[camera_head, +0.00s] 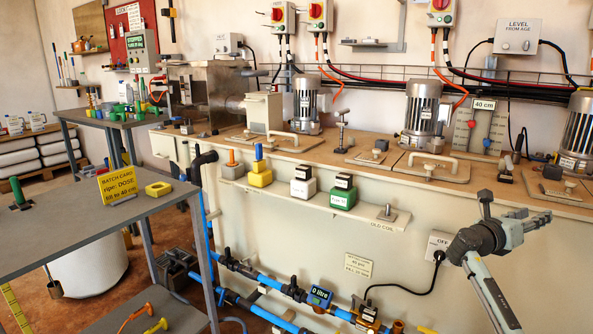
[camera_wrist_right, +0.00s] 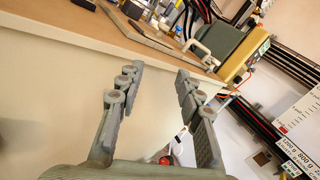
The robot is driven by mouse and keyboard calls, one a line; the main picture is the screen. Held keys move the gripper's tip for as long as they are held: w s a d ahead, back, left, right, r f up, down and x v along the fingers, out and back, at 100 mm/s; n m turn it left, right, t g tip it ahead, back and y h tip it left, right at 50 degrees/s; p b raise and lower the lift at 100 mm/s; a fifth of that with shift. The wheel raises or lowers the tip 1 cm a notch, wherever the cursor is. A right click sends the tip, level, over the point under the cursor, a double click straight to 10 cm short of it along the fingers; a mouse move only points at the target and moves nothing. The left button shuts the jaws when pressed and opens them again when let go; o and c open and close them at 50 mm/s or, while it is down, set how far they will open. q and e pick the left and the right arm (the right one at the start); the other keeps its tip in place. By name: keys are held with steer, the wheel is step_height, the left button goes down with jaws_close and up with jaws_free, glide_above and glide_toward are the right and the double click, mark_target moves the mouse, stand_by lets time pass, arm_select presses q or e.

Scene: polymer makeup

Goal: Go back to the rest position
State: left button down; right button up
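My right gripper (camera_head: 514,207) is in the head view at the right, in front of the cream front wall of the long bench (camera_head: 400,190). Its two grey fingers are spread apart with nothing between them. The right wrist view also shows the open, empty fingers (camera_wrist_right: 159,76), with the cream bench front and brown bench top beyond them. I cannot tell whether the gripper touches the bench, but a gap seems to lie between. My left gripper is in neither view.
A narrow ledge (camera_head: 290,197) on the bench front carries yellow, white and green blocks. A grey box labelled OFF (camera_head: 437,246) with a black cable is left of my right arm. Blue pipes (camera_head: 262,272) run low along the wall. A grey table (camera_head: 75,230) stands at the left.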

steer(key=w+a+f+m+t+y, duration=0.1)
steer(key=w+a+f+m+y, duration=0.2)
steer(key=a+f+m+y, duration=0.75)
steer(key=w+a+f+m+y, duration=0.35)
steer(key=f+m, duration=0.45)
steer(key=m, duration=0.8)
steer(key=s+a+f+n+g, duration=0.1)
steer(key=s+a+f, duration=0.4)
steer(key=s+f, duration=0.45)
steer(key=s+a+f+n+g, duration=0.1)
steer(key=s+a+f, duration=0.3)
steer(key=s+f, duration=0.55)
steer(key=s+a+f+g+y, duration=0.1)
steer(key=s+a+f, duration=0.1)
steer(key=s, duration=0.9)
steer(key=s+a+f+g, duration=0.1)
steer(key=s+a, duration=0.3)
steer(key=s, duration=0.7)
steer(key=shift+s+f+y, duration=0.3)
steer(key=shift+f+y, duration=0.1)
steer(key=shift+f, duration=0.15)
stand_by(0.7)
